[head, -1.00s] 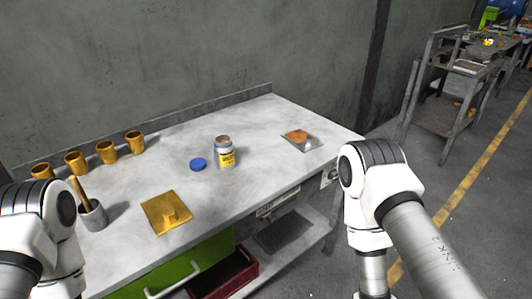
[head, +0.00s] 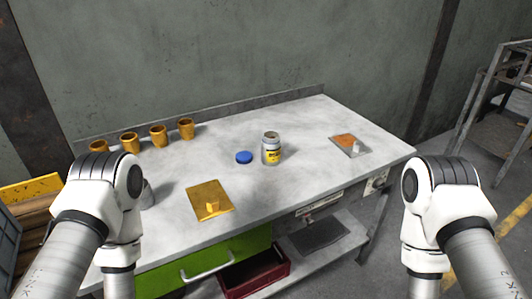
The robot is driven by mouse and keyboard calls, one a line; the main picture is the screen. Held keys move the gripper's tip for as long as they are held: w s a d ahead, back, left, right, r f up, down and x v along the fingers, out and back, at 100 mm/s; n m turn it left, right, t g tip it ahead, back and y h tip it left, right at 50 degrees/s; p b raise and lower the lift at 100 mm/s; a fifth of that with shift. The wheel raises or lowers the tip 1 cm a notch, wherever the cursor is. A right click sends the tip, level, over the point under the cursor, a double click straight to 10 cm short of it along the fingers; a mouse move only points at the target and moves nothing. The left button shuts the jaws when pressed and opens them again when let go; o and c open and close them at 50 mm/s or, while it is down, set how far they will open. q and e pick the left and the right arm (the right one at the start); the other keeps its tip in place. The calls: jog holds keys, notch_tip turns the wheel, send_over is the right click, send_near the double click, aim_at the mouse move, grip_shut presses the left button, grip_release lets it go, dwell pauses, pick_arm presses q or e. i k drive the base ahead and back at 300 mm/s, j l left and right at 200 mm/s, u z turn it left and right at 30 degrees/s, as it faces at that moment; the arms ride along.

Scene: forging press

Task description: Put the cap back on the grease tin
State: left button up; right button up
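The grease tin (head: 271,149) stands upright and uncapped on the grey workbench. It is a small pale can with a yellow label. The blue cap (head: 244,157) lies flat on the bench just left of the tin, apart from it. My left arm comes in from the left and my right arm from the right, both at the front of the bench. Both grippers are out of the frame, so neither shows near the tin or the cap.
Several brass cups (head: 158,136) stand in a row at the back left. A yellow plate with a knob (head: 210,201) lies at the front. A grey plate with an orange patch (head: 350,145) lies at right. Below are a green drawer (head: 225,262) and a red bin (head: 255,274).

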aim_at(271, 144)
jog(key=l+u, duration=0.15)
jog(key=u, duration=0.25)
jog(key=i+l+u, duration=0.1)
jog(key=l+u, duration=0.15)
jog(key=u, duration=0.2)
jog(key=l+u, duration=0.15)
jog(key=u, duration=0.25)
jog(key=l+u, duration=0.25)
jog(key=u, duration=0.2)
jog(key=k+l+u, duration=0.1)
jog(key=l, duration=0.3)
jog(key=l+u, duration=0.1)
jog(key=l, duration=0.25)
jog(key=k+l, duration=0.15)
jog(key=l, duration=0.25)
jog(key=k+l+u, duration=0.15)
jog(key=l, duration=0.2)
jog(key=k+l+u, duration=0.1)
jog(key=l, duration=0.3)
jog(key=k+l+u, duration=0.1)
jog(key=l, duration=0.25)
